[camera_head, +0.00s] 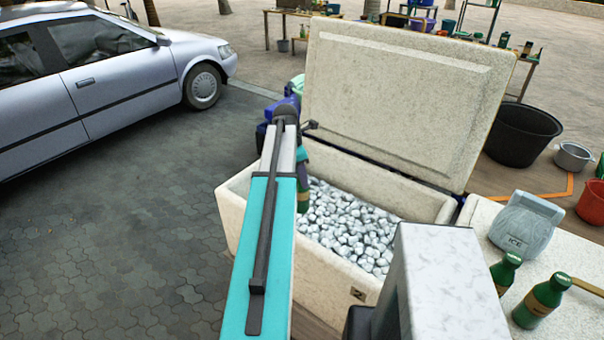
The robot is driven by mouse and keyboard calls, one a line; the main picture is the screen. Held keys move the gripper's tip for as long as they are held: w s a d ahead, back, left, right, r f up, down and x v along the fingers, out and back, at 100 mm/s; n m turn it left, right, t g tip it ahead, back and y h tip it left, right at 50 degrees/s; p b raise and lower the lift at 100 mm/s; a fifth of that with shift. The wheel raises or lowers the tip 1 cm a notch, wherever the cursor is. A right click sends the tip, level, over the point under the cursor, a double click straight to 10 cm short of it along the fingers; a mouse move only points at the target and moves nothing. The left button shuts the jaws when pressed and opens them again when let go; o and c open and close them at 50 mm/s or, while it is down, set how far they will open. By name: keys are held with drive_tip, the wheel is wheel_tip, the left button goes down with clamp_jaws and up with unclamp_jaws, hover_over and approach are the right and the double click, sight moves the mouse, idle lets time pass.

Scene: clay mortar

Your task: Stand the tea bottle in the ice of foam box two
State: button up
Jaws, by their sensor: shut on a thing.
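Foam box two (238,222) is a pale speckled box with a "2" on its front wall, and its lid (405,95) stands open at the back. Ice (345,225) in small chunks fills it. My gripper (303,160) is over the left part of the box, mostly hidden behind my teal arm. It is shut on a dark green tea bottle (304,198), which hangs roughly upright at the left side of the ice. Most of the bottle is hidden by my arm, and I cannot tell whether its base touches the ice.
Two green bottles (540,300) and an ice bag (524,225) are on the pale surface at right. A black tub (520,135), a metal pot (573,158) and a red bucket (592,202) stand behind. A silver car (100,80) is at left, with clear paving before it.

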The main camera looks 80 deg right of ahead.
drive_tip(key=shift+w+a+f+b+x, duration=0.1)
drive_tip(key=shift+w+a+b+x, duration=0.4)
drive_tip(key=shift+x, duration=1.4)
drive_tip(key=shift+w+d+f+b+x, duration=0.15)
drive_tip(key=shift+b+x, duration=0.8)
drive_tip(key=shift+x, duration=0.95)
drive_tip(key=shift+w+a+b+x, duration=0.3)
drive_tip(key=shift+b+x, duration=0.4)
drive_tip(key=shift+x, duration=1.2)
drive_tip(key=shift+w+d, duration=0.2)
drive_tip(key=shift+w, duration=0.05)
drive_tip(key=shift+f, duration=0.4)
drive_tip(key=o, duration=1.6)
drive_tip(key=shift+s+d+r+p+v, duration=0.1)
drive_tip(key=shift+s+d+p+v, duration=0.2)
drive_tip(key=shift+p+v, duration=1.55)
drive_tip(key=shift+s+d+r+p+v, duration=0.15)
drive_tip(key=shift+s+p+v, duration=0.25)
drive_tip(key=shift+p+v, duration=1.45)
drive_tip(key=shift+s+d+p+v, duration=0.3)
drive_tip(key=shift+p+v, duration=0.4)
drive_tip(key=shift+v, duration=2.3)
drive_tip(key=s+d+v, duration=0.1)
drive_tip(key=s+v, duration=0.1)
drive_tip(key=v, duration=1.1)
drive_tip(key=shift+s+r, duration=0.2)
drive_tip(key=shift+r, duration=0.05)
